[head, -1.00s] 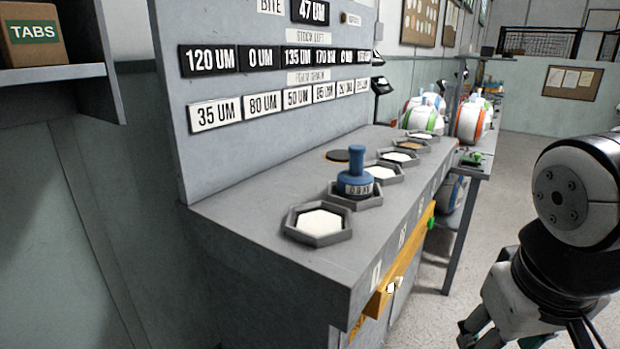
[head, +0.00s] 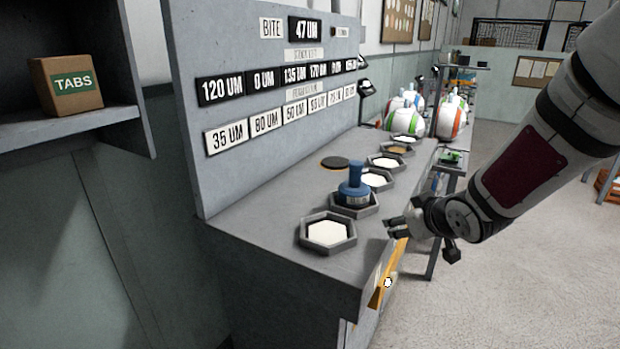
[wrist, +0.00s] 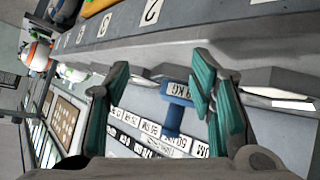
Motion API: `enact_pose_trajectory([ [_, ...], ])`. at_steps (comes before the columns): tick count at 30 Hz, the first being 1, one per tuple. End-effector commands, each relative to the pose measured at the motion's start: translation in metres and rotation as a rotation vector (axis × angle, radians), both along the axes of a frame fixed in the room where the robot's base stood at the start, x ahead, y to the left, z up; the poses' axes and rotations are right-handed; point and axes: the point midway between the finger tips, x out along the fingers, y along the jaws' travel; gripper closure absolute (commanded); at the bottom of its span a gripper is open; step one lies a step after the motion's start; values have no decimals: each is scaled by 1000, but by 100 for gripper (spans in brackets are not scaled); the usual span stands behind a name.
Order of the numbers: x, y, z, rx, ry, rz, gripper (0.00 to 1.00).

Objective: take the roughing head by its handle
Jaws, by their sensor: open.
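The roughing head looks to be the blue piece with an upright knob handle (head: 355,180); it sits in the second hexagonal tray (head: 372,212) from the front of the bench. In the wrist view the blue head (wrist: 177,92) shows between the fingers, farther off and not touched. A label on it is partly legible. My gripper (head: 393,229) is open and empty, just to the right of the head near the bench's front edge. In the wrist view the teal finger pads of my gripper (wrist: 160,95) are spread apart.
A white-filled hexagonal tray (head: 328,232) is nearest on the grey bench (head: 275,225). More trays (head: 376,180) run behind the head, with a dark disc (head: 335,163) beside them. A panel of number plates (head: 270,90) rises at the back left. Free floor lies to the right.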

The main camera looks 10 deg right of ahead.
Motion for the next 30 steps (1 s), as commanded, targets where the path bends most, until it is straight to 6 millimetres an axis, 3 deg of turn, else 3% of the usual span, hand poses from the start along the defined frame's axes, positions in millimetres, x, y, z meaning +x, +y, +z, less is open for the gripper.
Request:
enact_pose_trajectory([
  [7, 33, 16, 17, 198, -250, 166, 50],
  [15, 32, 23, 48, 419, -509, 257, 50],
  [21, 37, 27, 55, 463, -563, 273, 50],
  [30, 87, 49, 54, 462, -563, 272, 50],
])
